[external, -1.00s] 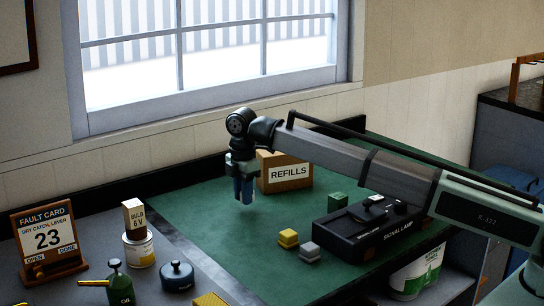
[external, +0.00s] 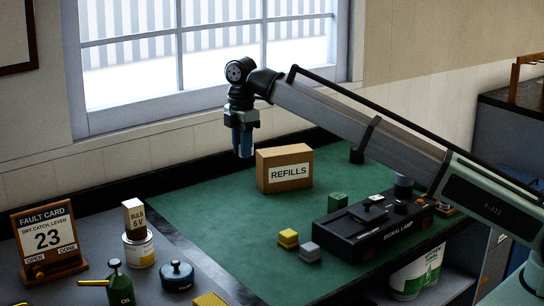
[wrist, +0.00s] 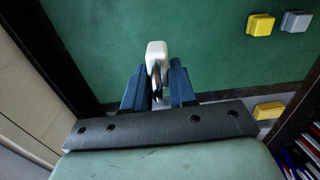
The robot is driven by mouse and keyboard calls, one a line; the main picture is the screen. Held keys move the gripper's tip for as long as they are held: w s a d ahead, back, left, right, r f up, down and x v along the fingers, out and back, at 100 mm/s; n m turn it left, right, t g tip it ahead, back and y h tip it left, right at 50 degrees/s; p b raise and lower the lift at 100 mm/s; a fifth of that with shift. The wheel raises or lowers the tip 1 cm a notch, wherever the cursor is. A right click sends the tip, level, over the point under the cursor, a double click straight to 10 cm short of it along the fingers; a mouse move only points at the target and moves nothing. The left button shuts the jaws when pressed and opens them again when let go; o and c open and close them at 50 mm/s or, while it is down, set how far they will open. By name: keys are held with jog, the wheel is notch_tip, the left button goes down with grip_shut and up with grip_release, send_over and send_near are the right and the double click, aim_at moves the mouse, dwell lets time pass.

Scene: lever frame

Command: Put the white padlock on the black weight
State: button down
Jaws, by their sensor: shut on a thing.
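My gripper (external: 243,152) hangs high over the back left of the green mat, left of the refills box. In the wrist view my gripper (wrist: 157,85) is shut on the white padlock (wrist: 157,52); its white body sticks out past the fingertips and its metal shackle lies between the fingers. The padlock cannot be made out in the external view. A dark, round, knobbed thing (external: 177,275) on the grey bench at the front left may be the black weight; I cannot tell for sure. It stands apart from my gripper.
The refills box (external: 284,168) stands at the mat's back. A signal lamp (external: 375,228), yellow block (external: 288,239) and grey block (external: 309,251) are to the right. An oil can (external: 119,285), paint tin (external: 139,248) with a bulb box (external: 134,218) and fault card (external: 47,245) stand left.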

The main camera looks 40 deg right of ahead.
jog(key=r, duration=0.4)
jog(key=shift+w+d+r, duration=0.15)
jog(key=shift+d+r, duration=0.15)
jog(key=shift+d, duration=0.1)
jog(key=w+d, duration=0.3)
jog(key=d, duration=0.9)
jog(key=w+d, duration=0.3)
jog(key=d, duration=0.9)
jog(key=n, duration=0.1)
send_over(355, 148)
notch_tip(355, 148, down, 4)
jog(key=shift+d+f, duration=0.15)
jog(key=shift+f, duration=5.45)
jog(key=shift+f, duration=0.15)
jog(key=c, duration=0.9)
grip_release()
notch_tip(355, 148, up, 12)
jog(key=shift+r, duration=0.15)
